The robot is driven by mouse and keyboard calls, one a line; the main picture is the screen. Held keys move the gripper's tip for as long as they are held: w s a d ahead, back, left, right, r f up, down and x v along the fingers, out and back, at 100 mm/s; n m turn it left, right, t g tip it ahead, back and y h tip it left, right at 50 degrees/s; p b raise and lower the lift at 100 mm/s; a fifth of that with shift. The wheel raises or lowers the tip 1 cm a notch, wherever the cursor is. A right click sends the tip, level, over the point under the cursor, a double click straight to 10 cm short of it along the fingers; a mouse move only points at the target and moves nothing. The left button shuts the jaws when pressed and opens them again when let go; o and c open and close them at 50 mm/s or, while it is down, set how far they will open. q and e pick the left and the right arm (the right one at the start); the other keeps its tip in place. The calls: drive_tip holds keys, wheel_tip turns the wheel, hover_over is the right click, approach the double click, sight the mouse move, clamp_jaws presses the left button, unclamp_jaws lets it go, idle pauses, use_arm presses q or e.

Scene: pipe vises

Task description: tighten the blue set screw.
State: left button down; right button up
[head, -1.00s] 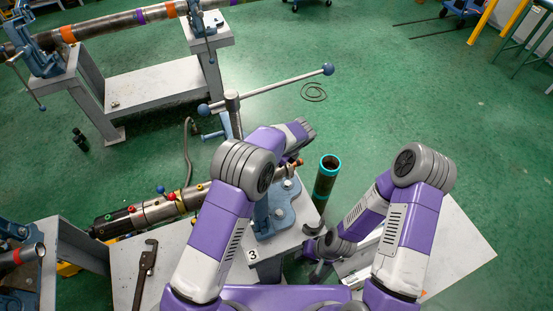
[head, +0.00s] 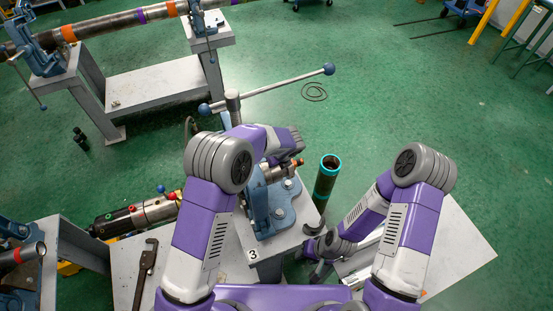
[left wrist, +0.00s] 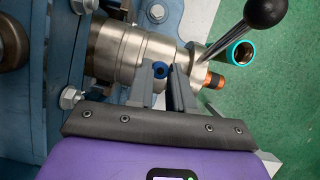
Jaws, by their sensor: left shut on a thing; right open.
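The blue set screw (left wrist: 160,69) shows in the left wrist view, in the side of a silver metal collar (left wrist: 118,52) clamped at the blue vise (left wrist: 60,60). My left gripper (left wrist: 160,78) has its two grey fingers on either side of the screw, shut on it. In the head view my left forearm covers that gripper and the screw. My right gripper (head: 316,262) is dark and open, low beside the vise bench, away from the collar.
A lever with a black knob (left wrist: 265,12) rises close to the left fingers. A dark pipe with a teal rim (head: 327,175) stands right of the vise base (head: 270,212). Green floor is open at right.

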use_arm(q)
drive_tip(key=m, duration=0.1)
drive_tip(key=m+h, duration=0.1)
drive_tip(key=shift+a+r+m+p, duration=0.15)
drive_tip(key=shift+m+p, duration=0.25)
drive_tip(key=shift+a+m+t+h+p, duration=0.1)
drive_tip(key=shift+m+t+h+p, duration=0.4)
drive_tip(key=shift+m+p, duration=0.75)
drive_tip(key=shift+m+h, duration=0.3)
drive_tip(key=shift+m, duration=0.25)
drive_tip(key=c, duration=1)
unclamp_jaws()
wheel_tip(320, 180, up, 10)
drive_tip(key=shift+f, duration=0.1)
